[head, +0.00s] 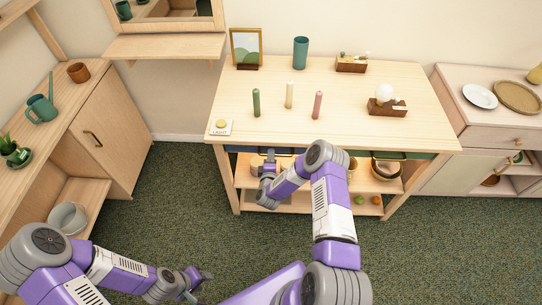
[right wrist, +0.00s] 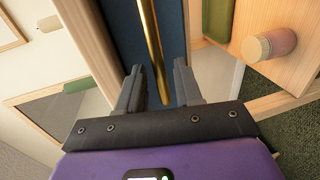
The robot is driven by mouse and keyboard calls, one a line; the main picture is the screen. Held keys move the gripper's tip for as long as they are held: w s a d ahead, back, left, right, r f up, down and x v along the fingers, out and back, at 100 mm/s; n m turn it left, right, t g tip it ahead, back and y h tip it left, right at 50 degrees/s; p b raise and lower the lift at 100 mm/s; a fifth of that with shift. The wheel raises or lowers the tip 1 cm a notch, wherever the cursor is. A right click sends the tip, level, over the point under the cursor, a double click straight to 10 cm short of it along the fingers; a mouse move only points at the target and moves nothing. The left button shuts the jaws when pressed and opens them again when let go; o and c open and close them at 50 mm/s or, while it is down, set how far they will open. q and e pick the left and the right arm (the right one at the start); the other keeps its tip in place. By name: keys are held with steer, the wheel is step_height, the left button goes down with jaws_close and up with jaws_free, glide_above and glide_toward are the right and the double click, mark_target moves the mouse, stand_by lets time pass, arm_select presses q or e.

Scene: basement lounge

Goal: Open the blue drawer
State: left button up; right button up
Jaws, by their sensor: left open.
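The blue drawer (head: 241,149) is a dark blue front just under the top of the wooden table, partly hidden by my right arm in the head view. In the right wrist view the drawer front (right wrist: 119,28) fills the middle, with a long brass bar handle (right wrist: 152,40) on it. My right gripper (right wrist: 157,88) is open, with one finger on each side of the handle's near end. I cannot tell whether the fingers touch it. In the head view my right gripper (head: 266,184) is in front of the table. My left gripper (head: 198,284) is open and empty, low over the carpet.
A shelf (head: 290,203) lies below the drawers. A wooden cabinet (head: 110,140) stands left. Green carpet is open between.

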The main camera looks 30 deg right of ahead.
steer(key=shift+x, duration=1.05)
steer(key=shift+a, duration=0.1)
steer(key=shift+c, duration=0.3)
jaws_close()
